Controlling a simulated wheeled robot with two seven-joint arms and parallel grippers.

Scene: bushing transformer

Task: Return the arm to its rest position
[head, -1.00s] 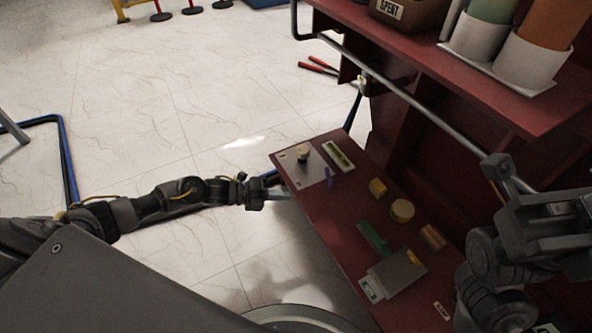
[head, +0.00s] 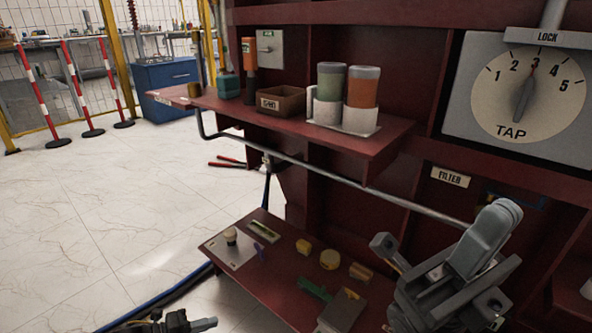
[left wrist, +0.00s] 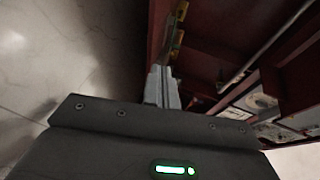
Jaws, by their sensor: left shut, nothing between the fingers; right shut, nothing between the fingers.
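My left gripper (head: 205,323) shows at the bottom edge in the head view, left of the lower red shelf, with its light grey fingers pointing right. In the left wrist view its fingers (left wrist: 162,88) are together and hold nothing. My right gripper (head: 493,228) is large in the head view at the lower right, in front of the red cabinet. Its light grey fingers point up and are shut, with nothing seen between them. Most of my left arm is out of the head view.
The lower red shelf (head: 262,283) carries a metal plate (head: 228,254), yellow pieces and green parts. The upper shelf (head: 375,146) holds a brown box (head: 281,101) and two cylinders. A grey rail (head: 330,178) runs below it. A tap dial (head: 530,90) is at right. Open floor lies left.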

